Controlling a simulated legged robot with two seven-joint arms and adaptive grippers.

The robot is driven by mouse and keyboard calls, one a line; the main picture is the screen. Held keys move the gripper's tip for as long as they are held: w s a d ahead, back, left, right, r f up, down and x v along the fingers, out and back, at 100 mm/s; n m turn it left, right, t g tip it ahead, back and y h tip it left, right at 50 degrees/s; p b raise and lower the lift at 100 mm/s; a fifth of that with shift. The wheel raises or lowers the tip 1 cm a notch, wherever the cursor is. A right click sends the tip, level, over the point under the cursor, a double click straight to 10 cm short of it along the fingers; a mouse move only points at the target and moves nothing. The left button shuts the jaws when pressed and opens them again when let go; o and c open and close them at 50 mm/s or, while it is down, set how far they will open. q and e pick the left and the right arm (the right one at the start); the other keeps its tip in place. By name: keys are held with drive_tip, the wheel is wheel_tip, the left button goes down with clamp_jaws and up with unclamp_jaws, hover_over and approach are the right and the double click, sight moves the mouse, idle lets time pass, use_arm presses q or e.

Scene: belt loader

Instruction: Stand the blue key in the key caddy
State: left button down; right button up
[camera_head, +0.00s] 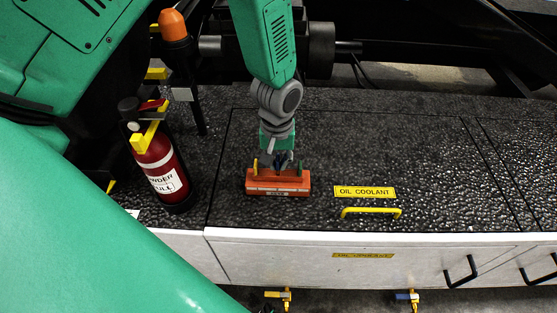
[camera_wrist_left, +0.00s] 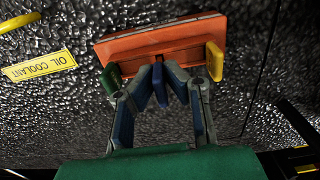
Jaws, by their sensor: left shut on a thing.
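The key caddy (camera_head: 278,191) is a low orange box on the dark textured deck; it also fills the upper middle of the left wrist view (camera_wrist_left: 150,38). A yellow key (camera_head: 256,164) stands at its left end and a green key (camera_head: 299,167) at its right end. My left gripper (camera_head: 281,160) points down at the caddy's middle. In the left wrist view its fingers are shut on the blue key (camera_wrist_left: 160,86), between the yellow and green keys. The fingers partly hide the key. I cannot tell whether its lower end is in the caddy. My right gripper is not in view.
A red fire extinguisher (camera_head: 162,167) stands left of the caddy. A yellow handle (camera_head: 371,211) and an oil coolant label (camera_head: 364,192) are on the deck to the right. The deck's white front edge (camera_head: 400,236) runs below. Clear deck lies farther right.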

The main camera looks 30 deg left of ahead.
sight(277, 159)
use_arm(q)
drive_tip(key=shift+f+b, duration=0.55)
drive_tip(key=shift+f, duration=0.45)
drive_tip(key=c, duration=1.6)
unclamp_jaws()
drive_tip(key=shift+r, duration=0.25)
wheel_tip(277, 159, up, 12)
drive_tip(key=shift+f, duration=0.25)
drive_tip(key=shift+s+f, duration=0.1)
